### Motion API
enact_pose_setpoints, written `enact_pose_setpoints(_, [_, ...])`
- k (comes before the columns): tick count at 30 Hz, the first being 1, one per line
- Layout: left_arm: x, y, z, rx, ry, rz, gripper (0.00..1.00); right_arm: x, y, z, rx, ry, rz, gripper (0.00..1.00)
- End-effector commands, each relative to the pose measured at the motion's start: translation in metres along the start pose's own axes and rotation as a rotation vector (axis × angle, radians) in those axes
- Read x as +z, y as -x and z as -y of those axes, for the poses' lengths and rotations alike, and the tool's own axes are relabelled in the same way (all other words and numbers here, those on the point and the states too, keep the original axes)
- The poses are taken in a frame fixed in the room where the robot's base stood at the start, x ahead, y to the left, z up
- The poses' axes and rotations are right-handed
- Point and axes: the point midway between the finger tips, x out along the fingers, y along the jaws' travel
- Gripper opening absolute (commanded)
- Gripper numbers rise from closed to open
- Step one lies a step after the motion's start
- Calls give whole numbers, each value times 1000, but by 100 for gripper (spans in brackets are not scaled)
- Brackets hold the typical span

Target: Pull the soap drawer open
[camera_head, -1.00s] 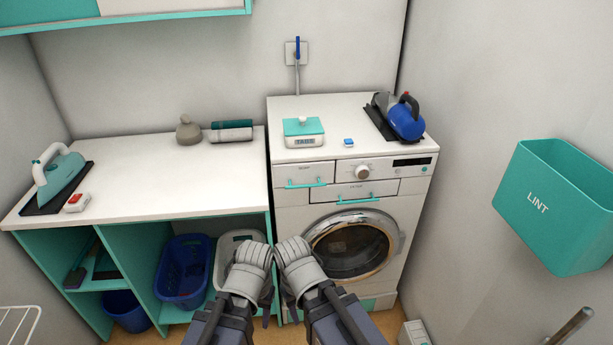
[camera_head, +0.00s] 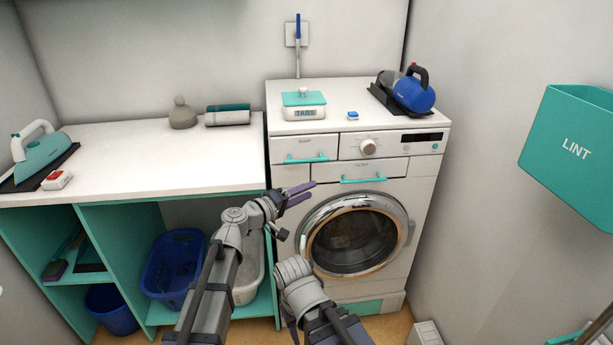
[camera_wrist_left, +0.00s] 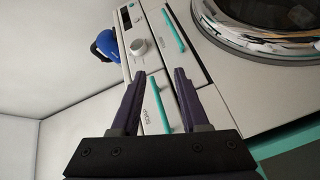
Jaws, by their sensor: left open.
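The soap drawer (camera_head: 308,147) is the upper left drawer in the front of the white washing machine (camera_head: 420,200). It looks shut. Its teal bar handle (camera_head: 305,159) runs along its lower part. In the left wrist view the drawer front marked SOAP (camera_wrist_left: 150,118) and its handle (camera_wrist_left: 159,103) show between my fingers in the picture. My left gripper (camera_head: 311,191) is open and empty, below the soap drawer in the head view; the left wrist view shows its two dark fingers apart (camera_wrist_left: 158,76). My right arm is folded low in the head view, its gripper hidden.
A second drawer (camera_head: 390,166) with its own teal handle (camera_head: 363,180) sits lower right, above the round door (camera_head: 352,238). A knob (camera_head: 368,147) is beside the soap drawer. Teal shelving (camera_head: 128,225) is left.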

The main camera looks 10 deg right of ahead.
Motion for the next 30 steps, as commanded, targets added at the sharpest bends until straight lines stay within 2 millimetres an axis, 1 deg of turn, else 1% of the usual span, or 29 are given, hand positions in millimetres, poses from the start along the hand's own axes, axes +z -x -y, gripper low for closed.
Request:
enact_pose_setpoints(1, [-20, -5, 7, 42, 42, -60, 45, -1, -13, 1, 0, 0, 0, 50])
enact_pose_setpoints(3, [-41, -6, 6, 89, 92, -126, 45, -1, -19, 2, 0, 0, 0, 50])
enact_pose_setpoints(6, [-61, -5, 5, 132, 145, -192, 45, -1, -24, 2, 0, 0, 0, 50])
enact_pose_setpoints(9, [-71, -3, 4, 153, 173, -225, 45, -2, -25, 2, 0, 0, 0, 50])
enact_pose_setpoints(15, [-74, -3, 2, 159, 181, -234, 45, -1, -24, 2, 0, 0, 0, 50])
enact_pose_setpoints(20, [-77, -12, 1, 159, 180, -232, 45, -1, -23, 2, 0, 0, 0, 50])
enact_pose_setpoints(23, [-80, -23, -1, 159, 180, -231, 45, -1, -21, 2, 0, 0, 0, 50])
enact_pose_setpoints(30, [-89, -59, -6, 159, 181, -230, 45, -1, -16, 2, 0, 0, 0, 50])
